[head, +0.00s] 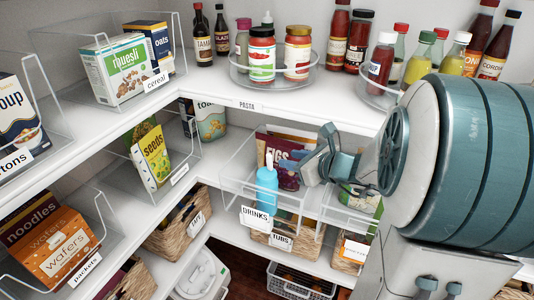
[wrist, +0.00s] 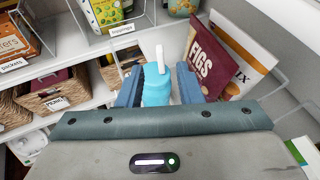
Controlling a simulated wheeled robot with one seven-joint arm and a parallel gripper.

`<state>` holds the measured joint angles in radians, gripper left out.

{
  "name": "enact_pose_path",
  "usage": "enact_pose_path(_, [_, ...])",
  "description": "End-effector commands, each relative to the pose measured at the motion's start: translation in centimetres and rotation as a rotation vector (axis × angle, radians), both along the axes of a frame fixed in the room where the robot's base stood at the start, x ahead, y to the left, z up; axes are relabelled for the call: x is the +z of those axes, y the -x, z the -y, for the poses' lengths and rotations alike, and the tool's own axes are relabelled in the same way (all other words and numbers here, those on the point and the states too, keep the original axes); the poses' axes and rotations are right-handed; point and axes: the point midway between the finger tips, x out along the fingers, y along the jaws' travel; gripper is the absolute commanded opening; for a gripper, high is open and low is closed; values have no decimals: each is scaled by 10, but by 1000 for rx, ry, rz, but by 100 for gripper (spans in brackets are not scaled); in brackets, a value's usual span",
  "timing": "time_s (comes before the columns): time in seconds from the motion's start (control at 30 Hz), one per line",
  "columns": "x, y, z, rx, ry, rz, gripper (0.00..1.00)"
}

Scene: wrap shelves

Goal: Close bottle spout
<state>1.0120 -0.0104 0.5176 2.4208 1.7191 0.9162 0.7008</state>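The blue bottle (head: 267,178) stands upright at the front of a clear bin labelled "drinks" on the middle shelf. Its pale spout (head: 269,158) sticks up from the top. In the wrist view the bottle (wrist: 156,90) lies between the finger lines, with the white spout (wrist: 159,58) pointing up. My gripper (head: 318,152) is to the right of the bottle in the head view, apart from it. In the wrist view its two blue fingers (wrist: 159,88) are spread, with nothing held between them. The lower part of the bottle is hidden by my gripper body there.
A FIGS packet (wrist: 207,62) and another pouch stand close to the right of the bottle. The clear bin (head: 237,178) has thin walls around the bottle. Sauce bottles (head: 262,55) stand on the shelf above. Wicker baskets (head: 180,225) sit below. There is open air left of the bottle.

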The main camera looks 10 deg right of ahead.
Motion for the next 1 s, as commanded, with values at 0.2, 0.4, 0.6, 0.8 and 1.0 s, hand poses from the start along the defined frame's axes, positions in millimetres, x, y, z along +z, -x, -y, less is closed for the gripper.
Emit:
enact_pose_path(0.2, [-18,-35,-21,5,-3,-3,32])
enact_pose_path(0.4, [-30,-60,-35,4,-2,-2,32])
enact_pose_path(0.6, [-36,-75,-43,3,0,0,32])
enact_pose_path(0.8, [-38,-79,-46,3,3,-1,32])
enact_pose_path(1.0, [-38,-78,-45,3,2,0,30])
